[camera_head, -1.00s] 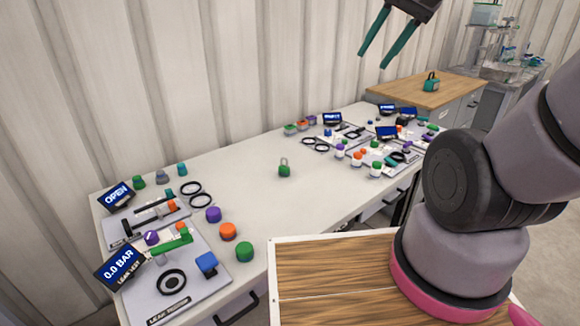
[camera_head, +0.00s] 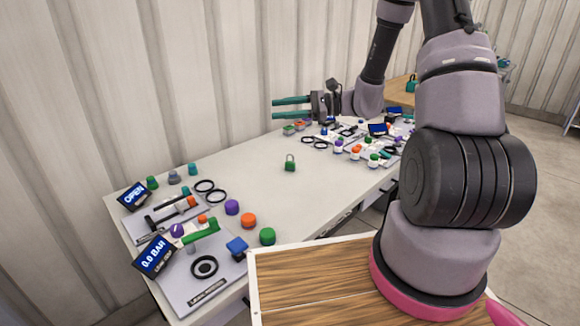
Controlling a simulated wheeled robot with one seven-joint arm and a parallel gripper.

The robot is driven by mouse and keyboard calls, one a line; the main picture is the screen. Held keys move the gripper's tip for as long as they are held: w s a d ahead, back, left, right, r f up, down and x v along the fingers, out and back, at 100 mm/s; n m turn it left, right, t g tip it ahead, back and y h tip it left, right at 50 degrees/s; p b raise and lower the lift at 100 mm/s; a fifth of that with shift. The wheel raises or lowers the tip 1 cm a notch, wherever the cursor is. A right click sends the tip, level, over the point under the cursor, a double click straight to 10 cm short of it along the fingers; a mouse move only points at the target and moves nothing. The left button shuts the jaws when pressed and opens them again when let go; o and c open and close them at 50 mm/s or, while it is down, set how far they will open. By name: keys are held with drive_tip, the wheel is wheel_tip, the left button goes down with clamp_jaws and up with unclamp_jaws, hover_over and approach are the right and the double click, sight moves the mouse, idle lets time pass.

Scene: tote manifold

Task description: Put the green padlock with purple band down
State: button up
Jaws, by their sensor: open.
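A green padlock (camera_head: 290,164) stands upright on the bare middle of the white table (camera_head: 262,178). Its shackle points up; a purple band cannot be made out at this size. My gripper (camera_head: 273,108) is open and empty, with its two teal fingers pointing left. In the picture it shows above the padlock and apart from it.
At the table's near left are a panel with "OPEN" (camera_head: 134,196) and "0.0 BAR" (camera_head: 154,257) displays, black rings and several coloured caps. More panels and parts crowd the right end. A wooden top (camera_head: 320,285) lies in front. The table around the padlock is clear.

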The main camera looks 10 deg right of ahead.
drive_tip(key=w+d+f+m+t+h, duration=0.1)
drive_tip(key=w+d+f+m+t, duration=0.25)
drive_tip(key=f+m, duration=0.2)
drive_tip(key=w+d+f+m+t, duration=0.2)
drive_tip(key=w+f+m+t, duration=0.25)
drive_tip(key=f, duration=0.25)
drive_tip(key=m+t+h, duration=0.5)
drive_tip(key=m+h, duration=0.2)
drive_tip(key=h, duration=0.1)
approach(290, 162)
drive_tip(key=shift+h, duration=0.3)
drive_tip(key=w, duration=0.2)
drive_tip(key=w+a+r, duration=0.1)
drive_tip(key=w, duration=0.1)
drive_tip(key=w+a, duration=0.1)
drive_tip(key=w, duration=0.1)
drive_tip(key=shift+r, duration=0.25)
clamp_jaws()
